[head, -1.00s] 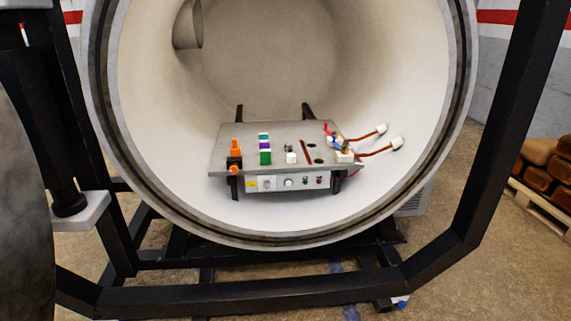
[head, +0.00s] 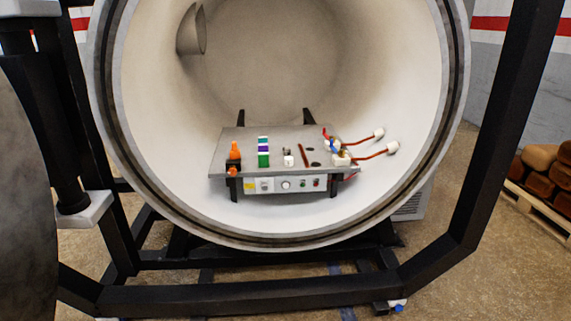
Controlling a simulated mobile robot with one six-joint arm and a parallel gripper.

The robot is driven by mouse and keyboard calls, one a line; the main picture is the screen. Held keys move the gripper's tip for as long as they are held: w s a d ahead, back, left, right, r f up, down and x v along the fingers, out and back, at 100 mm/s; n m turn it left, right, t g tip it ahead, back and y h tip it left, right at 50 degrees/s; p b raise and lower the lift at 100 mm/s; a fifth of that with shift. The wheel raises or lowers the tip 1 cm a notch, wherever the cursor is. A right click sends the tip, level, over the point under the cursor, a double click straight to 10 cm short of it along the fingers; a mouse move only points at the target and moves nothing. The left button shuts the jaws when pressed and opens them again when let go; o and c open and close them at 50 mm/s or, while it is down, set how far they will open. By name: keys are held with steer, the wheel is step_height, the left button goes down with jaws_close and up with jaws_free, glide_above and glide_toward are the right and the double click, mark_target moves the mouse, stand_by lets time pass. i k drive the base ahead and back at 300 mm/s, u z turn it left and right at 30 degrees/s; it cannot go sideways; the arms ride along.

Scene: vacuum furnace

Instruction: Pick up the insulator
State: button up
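A grey metal table (head: 268,136) stands inside the open round chamber and bears several small parts. I cannot tell for sure which one is the insulator. A small white piece (head: 288,161) stands near the middle of the table's front edge. Left of it is a stack of green, purple and white blocks (head: 263,151), then an orange and black part (head: 234,157). White blocks (head: 341,158) with red and blue bits sit at the right edge. My gripper is not in view.
The thick chamber rim (head: 290,241) surrounds the table. Black frame bars (head: 250,297) cross in front and rise at right. Red cables with white ends (head: 391,147) stick out right of the table. A grey round door-like part (head: 22,200) fills the left edge.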

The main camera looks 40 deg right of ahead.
mark_target(288, 159)
steer(key=z, duration=0.1)
steer(key=i, duration=0.95)
steer(key=u, duration=0.05)
